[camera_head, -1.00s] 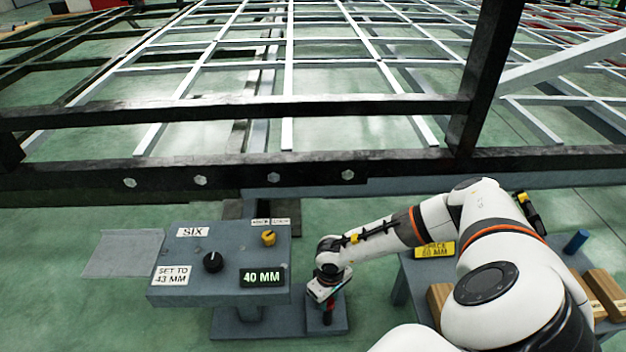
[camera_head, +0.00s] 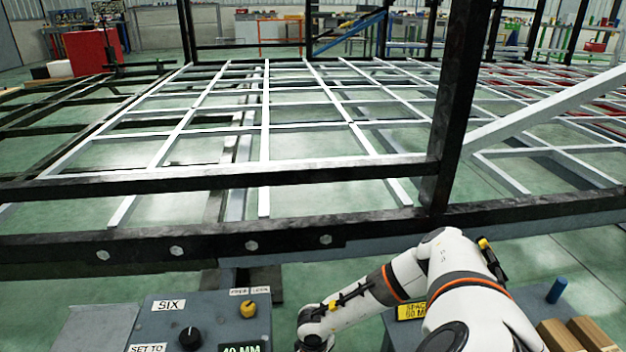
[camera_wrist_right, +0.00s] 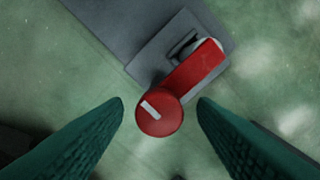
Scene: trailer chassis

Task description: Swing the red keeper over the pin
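The red keeper shows in the right wrist view as a flat red bar (camera_wrist_right: 200,69) with a round red knob (camera_wrist_right: 159,113) at its lower end. A pale stripe marks the knob. The bar runs up and right from the knob. Its far end lies beside or partly over a pale, rounded metal part (camera_wrist_right: 187,46), perhaps the pin; I cannot tell which. My right gripper (camera_wrist_right: 162,103) is open, its dark green fingers on either side of the knob with gaps visible. In the head view it is below the frame. My left gripper is not in view.
A grey control stand (camera_head: 215,309) with a black knob (camera_head: 190,338), a yellow knob (camera_head: 248,309) and a partly cut-off 40 MM display (camera_head: 240,348) stands left of my right arm. The black chassis rail (camera_head: 200,244) crosses ahead. Wooden blocks (camera_head: 590,334) lie at right.

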